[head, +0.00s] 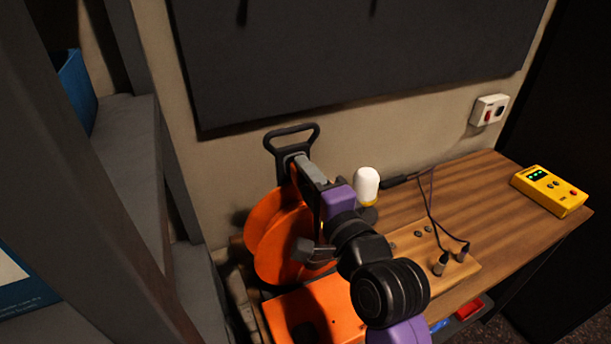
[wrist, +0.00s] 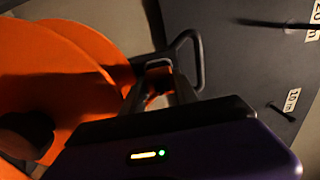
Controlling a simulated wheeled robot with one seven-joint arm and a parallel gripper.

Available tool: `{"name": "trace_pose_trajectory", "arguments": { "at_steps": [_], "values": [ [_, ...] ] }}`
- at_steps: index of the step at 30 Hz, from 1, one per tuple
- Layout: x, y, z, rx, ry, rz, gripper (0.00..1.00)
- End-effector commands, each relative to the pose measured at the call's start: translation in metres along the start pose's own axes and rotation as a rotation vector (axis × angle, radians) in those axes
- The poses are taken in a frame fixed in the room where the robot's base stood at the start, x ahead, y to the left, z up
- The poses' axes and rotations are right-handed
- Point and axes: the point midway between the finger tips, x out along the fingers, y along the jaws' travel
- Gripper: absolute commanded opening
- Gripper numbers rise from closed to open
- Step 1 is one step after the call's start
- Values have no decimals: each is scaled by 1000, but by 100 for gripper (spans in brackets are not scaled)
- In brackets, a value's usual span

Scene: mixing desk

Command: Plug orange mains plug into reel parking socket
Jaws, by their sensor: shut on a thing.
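The orange cable reel (head: 265,238) stands on the left end of the desk, with a black carry handle (head: 291,136) on top. Its orange discs (wrist: 60,70) fill the left of the wrist view, and the handle (wrist: 199,60) rises just beyond my fingers. My gripper (head: 304,165) is beside the top of the reel, close below the handle. In the wrist view its fingers (wrist: 160,80) are shut on a small, mostly hidden orange piece, which looks like the orange plug (wrist: 154,100). I cannot make out the plug's pins or the parking socket.
An orange box-like part (head: 300,312) lies in front of the reel. A white-topped lamp (head: 367,183), a wooden block with cables (head: 462,270) and a yellow meter (head: 550,190) are to the right. A grey shelf upright (head: 90,160) stands left.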

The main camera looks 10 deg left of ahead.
Motion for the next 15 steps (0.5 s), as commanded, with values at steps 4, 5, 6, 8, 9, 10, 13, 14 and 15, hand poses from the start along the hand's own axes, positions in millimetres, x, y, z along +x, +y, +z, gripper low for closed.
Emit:
{"name": "trace_pose_trajectory", "arguments": {
  "at_steps": [4, 5, 6, 8, 9, 10, 13, 14, 15],
  "values": [
    [0, 0, 0, 0, 0, 0, 0],
    [0, 0, 0, 0, 0, 0, 0],
    [1, 0, 0, 0, 0, 0, 0],
    [2, 0, 0, 0, 0, 0, 0],
    [2, 0, 0, 0, 0, 0, 0],
    [3, 0, 0, 0, 0, 0, 0],
    [5, 0, 0, 0, 0, 0, 0],
    [5, 0, 0, 0, 0, 0, 0],
    [6, 0, 0, 0, 0, 0, 0]
  ]
}}
